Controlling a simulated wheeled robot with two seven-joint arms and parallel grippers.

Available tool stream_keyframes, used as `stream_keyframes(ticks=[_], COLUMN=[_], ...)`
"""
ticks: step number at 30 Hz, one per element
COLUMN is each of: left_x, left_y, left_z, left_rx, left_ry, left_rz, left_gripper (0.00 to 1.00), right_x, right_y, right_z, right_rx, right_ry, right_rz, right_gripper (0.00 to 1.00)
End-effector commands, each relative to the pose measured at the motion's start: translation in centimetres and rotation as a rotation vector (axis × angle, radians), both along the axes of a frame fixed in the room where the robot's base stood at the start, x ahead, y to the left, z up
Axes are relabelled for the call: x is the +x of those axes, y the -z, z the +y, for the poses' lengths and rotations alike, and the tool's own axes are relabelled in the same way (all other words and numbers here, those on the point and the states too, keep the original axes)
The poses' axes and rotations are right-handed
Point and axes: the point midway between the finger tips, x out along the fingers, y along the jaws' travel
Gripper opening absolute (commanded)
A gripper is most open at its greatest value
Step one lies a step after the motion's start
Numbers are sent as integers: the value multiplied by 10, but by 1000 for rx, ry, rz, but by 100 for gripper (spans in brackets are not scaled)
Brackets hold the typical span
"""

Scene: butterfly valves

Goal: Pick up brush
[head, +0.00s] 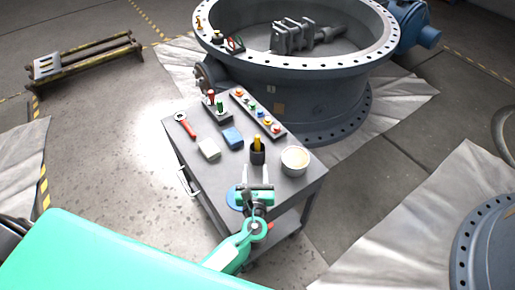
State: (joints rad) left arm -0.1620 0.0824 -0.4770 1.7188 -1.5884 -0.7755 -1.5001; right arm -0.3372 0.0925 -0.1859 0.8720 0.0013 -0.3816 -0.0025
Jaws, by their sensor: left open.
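A dark cup (257,157) stands on the grey cart top (200,177) near its front right. A yellow upright piece (257,143) sticks out of the cup; it looks like the brush's handle, and its lower part is hidden in the cup. My left gripper (255,167) is open over the front of the cart. Its two pale fingers point toward the cup, one to either side of it in the picture. Nothing shows between them, and they look short of the cup. My right gripper is not in view.
A white tub (295,160) stands close right of the cup. A large round valve body (310,95) rises behind the cart.

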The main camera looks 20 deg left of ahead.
Motion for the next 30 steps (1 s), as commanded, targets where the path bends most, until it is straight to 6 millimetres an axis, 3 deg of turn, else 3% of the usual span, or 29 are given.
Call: stream_keyframes(ticks=[5, 13, 23, 30], left_x=[18, 67, 93, 125], left_y=[-3, -3, -4, -6], left_z=[0, 15, 23, 32], left_rx=[46, 42, 39, 39], left_ry=[14, 13, 12, 12], left_rz=[-4, -4, -3, -3], left_gripper=[43, 43, 43, 43], right_x=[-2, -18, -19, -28], right_y=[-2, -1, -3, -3], right_z=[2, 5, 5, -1], right_rx=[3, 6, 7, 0], right_ry=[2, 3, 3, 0], right_rz=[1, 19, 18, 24], right_gripper=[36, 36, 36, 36])
